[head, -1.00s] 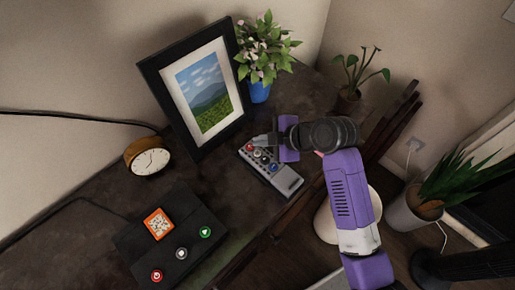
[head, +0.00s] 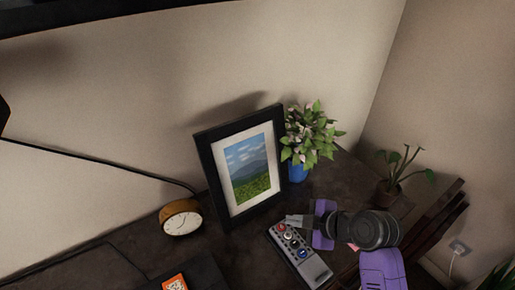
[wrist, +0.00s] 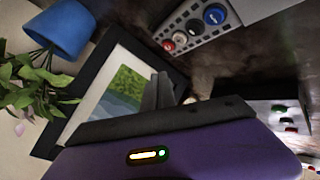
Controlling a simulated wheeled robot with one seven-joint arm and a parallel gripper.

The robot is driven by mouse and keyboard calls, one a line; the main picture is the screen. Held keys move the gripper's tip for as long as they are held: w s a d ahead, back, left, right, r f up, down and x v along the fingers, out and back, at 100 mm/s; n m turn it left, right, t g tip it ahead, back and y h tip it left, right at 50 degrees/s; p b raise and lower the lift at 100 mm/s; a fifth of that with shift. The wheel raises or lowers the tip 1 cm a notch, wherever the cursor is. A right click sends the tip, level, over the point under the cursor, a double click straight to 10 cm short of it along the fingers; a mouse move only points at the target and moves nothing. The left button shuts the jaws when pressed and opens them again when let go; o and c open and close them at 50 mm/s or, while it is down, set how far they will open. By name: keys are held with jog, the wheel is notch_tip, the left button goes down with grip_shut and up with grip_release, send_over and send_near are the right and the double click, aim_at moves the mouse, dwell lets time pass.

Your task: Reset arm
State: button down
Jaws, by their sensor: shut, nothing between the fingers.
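My arm is purple and black and reaches in from the lower right of the head view. My gripper (head: 291,220) is shut and empty, just above the far end of a grey remote-like device (head: 312,268) with coloured buttons. In the wrist view the dark fingers (wrist: 170,105) lie together. The device (wrist: 186,33) shows there at the top, apart from the fingers. I cannot tell the exact height of the gripper over the device.
A black picture frame (head: 209,165) stands behind the gripper, with a plant in a blue pot (head: 298,172) to its right. A round clock (head: 181,218) sits left. A black box (head: 205,272) is at the lower left. Another potted plant (head: 386,194) stands at the right.

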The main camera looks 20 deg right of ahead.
jog(key=w+d+r+m+t+h, duration=0.2)
jog(key=w+d+r+m+t, duration=0.1)
jog(key=w+r+m, duration=0.15)
jog(key=s+d+r+m+t+h, duration=0.2)
jog(key=s+d+m+t+h, duration=0.15)
jog(key=s+m, duration=0.35)
jog(key=s+a+r+m, duration=0.1)
jog(key=s+a, duration=0.1)
jog(key=s, duration=0.8)
jog(key=s+a+r+m, duration=0.1)
jog(key=s+a, duration=0.1)
jog(key=s, duration=0.9)
jog(key=s+a+r+m, duration=0.1)
jog(key=s+a, duration=0.2)
jog(key=s, duration=0.7)
jog(key=shift+s+r+y, duration=0.15)
jog(key=shift+r+y, duration=0.25)
jog(key=shift+y, duration=0.05)
jog(key=shift+a+m, duration=0.15)
jog(key=shift+m, duration=0.1)
